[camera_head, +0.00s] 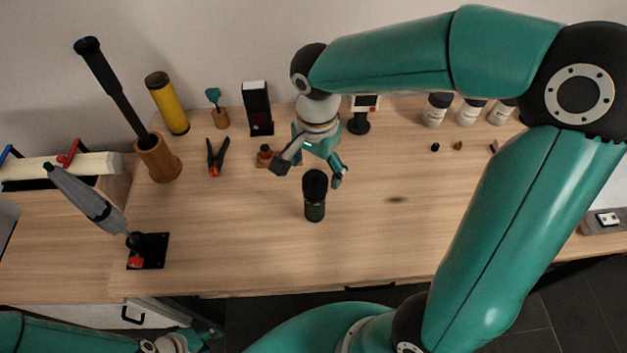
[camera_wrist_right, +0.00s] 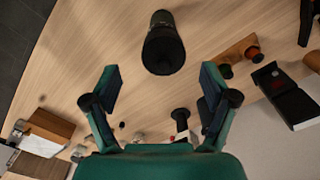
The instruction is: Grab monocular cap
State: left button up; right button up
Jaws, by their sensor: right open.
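The monocular (camera_head: 314,209) is a dark green and black cylinder standing on the wooden table, with a wider black upper end that looks like its cap (camera_head: 315,182). It also shows in the right wrist view (camera_wrist_right: 163,50), ahead of the fingertips. My right gripper (camera_head: 309,175) is open and empty, its two fingers spread just behind the monocular in the head view. The right wrist view shows nothing between its fingertips (camera_wrist_right: 159,80). My left gripper (camera_head: 205,336) is low at the bottom left, away from the table items, partly cut off; its jaw state is unclear.
A tool on a black stand (camera_head: 152,252) is at the left, with pliers (camera_head: 217,157) and a yellow cylinder (camera_head: 168,104) behind. A black box (camera_head: 258,108) and white bottles (camera_head: 437,110) line the back. The table front right of the monocular is clear.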

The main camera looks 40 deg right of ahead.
aim_at(313, 176)
jog(key=shift+w+a+f+p, duration=0.1)
jog(key=shift+f+p, duration=0.15)
jog(key=shift+f, duration=1.1)
jog(key=shift+w+a+f+p, duration=0.1)
jog(key=shift+f+p, duration=0.1)
jog(key=shift+f, duration=1.1)
jog(key=c, duration=0.9)
